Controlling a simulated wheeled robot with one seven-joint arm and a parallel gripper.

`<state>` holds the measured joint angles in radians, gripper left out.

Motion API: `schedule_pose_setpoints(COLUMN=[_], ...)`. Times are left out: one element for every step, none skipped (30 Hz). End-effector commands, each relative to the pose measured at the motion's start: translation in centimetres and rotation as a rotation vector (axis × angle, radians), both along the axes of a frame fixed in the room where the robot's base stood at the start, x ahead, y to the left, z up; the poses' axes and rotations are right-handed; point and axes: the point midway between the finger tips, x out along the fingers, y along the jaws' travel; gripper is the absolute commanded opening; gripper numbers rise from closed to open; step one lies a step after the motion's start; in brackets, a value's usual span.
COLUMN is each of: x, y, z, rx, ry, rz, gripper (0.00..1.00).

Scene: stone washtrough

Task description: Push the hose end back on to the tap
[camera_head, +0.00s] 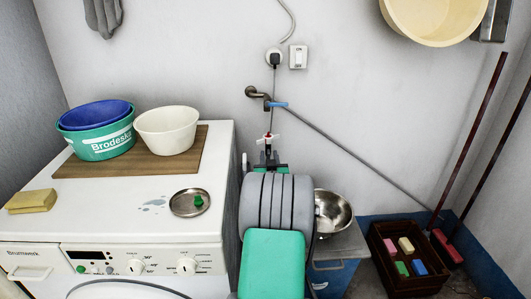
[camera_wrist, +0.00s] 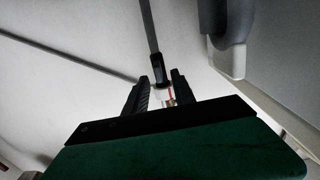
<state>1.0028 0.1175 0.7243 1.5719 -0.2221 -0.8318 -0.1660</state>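The brown tap (camera_head: 255,93) with a blue lever (camera_head: 277,104) sticks out of the back wall. A long thin grey line runs from beside it down to the right; I cannot tell if it is the hose. My gripper (camera_head: 268,150) is below the tap, near the wall. A small white-and-red part (camera_head: 270,138) shows at its fingertips. In the wrist view the fingers (camera_wrist: 163,85) stand apart, with a pale part with a red stripe (camera_wrist: 168,95) between them. A grey tube with a black end (camera_wrist: 159,70) reaches the fingertips. I cannot make out whether they grip it.
A white washing machine (camera_head: 110,215) stands left of my arm, with basins (camera_head: 167,130) on a board and a small metal dish (camera_head: 190,203). A metal bowl (camera_head: 333,212) and a brown crate (camera_head: 385,280) are at right.

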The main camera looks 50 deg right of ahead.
Motion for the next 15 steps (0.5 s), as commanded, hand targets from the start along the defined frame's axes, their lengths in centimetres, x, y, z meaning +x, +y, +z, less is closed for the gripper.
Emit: schedule_pose_setpoints(x=[0.7, 1.1, 1.7, 2.0, 2.4, 2.8, 3.0, 3.3, 3.5, 3.6, 3.7, 3.8, 3.8, 3.8, 3.8], y=[-0.8, -1.2, -1.8, -2.3, -2.6, -3.1, -3.4, -3.6, -3.9, -4.0, -4.0, -4.1, -4.1, -4.1, -4.0], z=[-0.2, -0.3, -0.2, -0.2, -0.3, -0.2, -0.2, -0.1, -0.2, -0.2, -0.1, -0.1, -0.1, 0.0, 0.0], rx=[0.000, 0.001, 0.001, 0.000, 0.001, 0.001, 0.001, 0.001, 0.001, 0.002, 0.002, 0.002, 0.002, 0.002, 0.002], ry=[0.000, 0.001, 0.001, 0.000, 0.000, 0.000, 0.000, -0.001, 0.000, 0.001, 0.001, 0.001, 0.001, 0.001, 0.001], rz=[0.001, 0.001, 0.001, 0.001, 0.001, 0.001, 0.001, 0.000, 0.001, 0.001, 0.001, 0.002, 0.002, 0.002, 0.002], gripper=[0.31, 0.31, 0.31, 0.31, 0.31, 0.31, 0.31, 0.31, 0.31, 0.31, 0.31, 0.31, 0.31, 0.31, 0.31])
